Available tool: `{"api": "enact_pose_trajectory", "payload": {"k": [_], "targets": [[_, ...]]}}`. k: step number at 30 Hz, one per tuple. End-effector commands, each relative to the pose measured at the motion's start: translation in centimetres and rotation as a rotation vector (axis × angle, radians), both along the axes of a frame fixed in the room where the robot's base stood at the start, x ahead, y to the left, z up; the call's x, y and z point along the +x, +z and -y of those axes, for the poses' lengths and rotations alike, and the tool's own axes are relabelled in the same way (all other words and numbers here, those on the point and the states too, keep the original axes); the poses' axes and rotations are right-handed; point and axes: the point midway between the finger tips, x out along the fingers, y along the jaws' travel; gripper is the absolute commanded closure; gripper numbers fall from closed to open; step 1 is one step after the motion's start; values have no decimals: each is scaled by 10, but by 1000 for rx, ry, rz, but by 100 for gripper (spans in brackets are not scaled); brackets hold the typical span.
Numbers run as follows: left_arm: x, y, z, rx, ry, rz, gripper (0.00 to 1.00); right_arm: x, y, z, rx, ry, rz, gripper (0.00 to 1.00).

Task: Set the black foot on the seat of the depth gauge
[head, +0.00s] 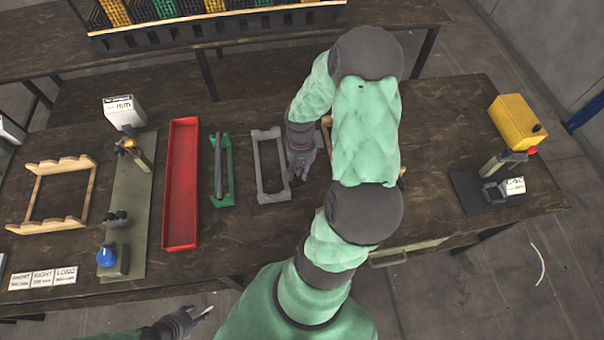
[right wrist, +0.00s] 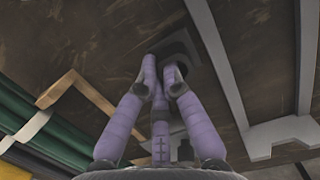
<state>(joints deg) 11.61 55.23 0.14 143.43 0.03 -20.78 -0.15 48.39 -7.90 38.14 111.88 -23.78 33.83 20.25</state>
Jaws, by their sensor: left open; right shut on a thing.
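My right gripper (head: 301,172) is shut at the right side of the grey frame, just above the bench. In the right wrist view its lilac fingers (right wrist: 160,68) close by a dark piece (right wrist: 180,46), which looks like the black foot; the fingers partly hide it. Two devices stand on the bench: a long olive plate (head: 136,190) at left with a white readout box (head: 122,111) marked mm, and a black-based device (head: 466,191) at right with a small white label. I cannot tell for certain which is the depth gauge. My left gripper (head: 203,316) is open and empty at the bottom edge.
A red tray (head: 181,185), a green rack (head: 221,170) and a grey frame (head: 257,165) stand mid-bench. A wooden frame (head: 36,190) and white cards (head: 42,278) lie left. A yellow container (head: 517,121) stands at the right.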

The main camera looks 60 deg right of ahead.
Motion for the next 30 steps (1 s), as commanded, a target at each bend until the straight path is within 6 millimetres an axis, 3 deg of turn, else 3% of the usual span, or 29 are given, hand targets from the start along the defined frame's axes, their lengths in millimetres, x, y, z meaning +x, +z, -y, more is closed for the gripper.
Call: {"api": "enact_pose_trajectory", "payload": {"k": [12,13,15,26,30], "targets": [[0,-4,0,0,0,0,54,0,-6,0,0,0,0,100],[0,-3,0,0,0,0,54,0,-5,0,0,0,0,84],[0,-3,0,0,0,0,54,0,-5,0,0,0,0,68],[0,-2,0,0,0,0,54,0,-4,0,0,0,0,68],[0,4,0,0,0,0,54,1,7,1,-2,0,2,68]]}}
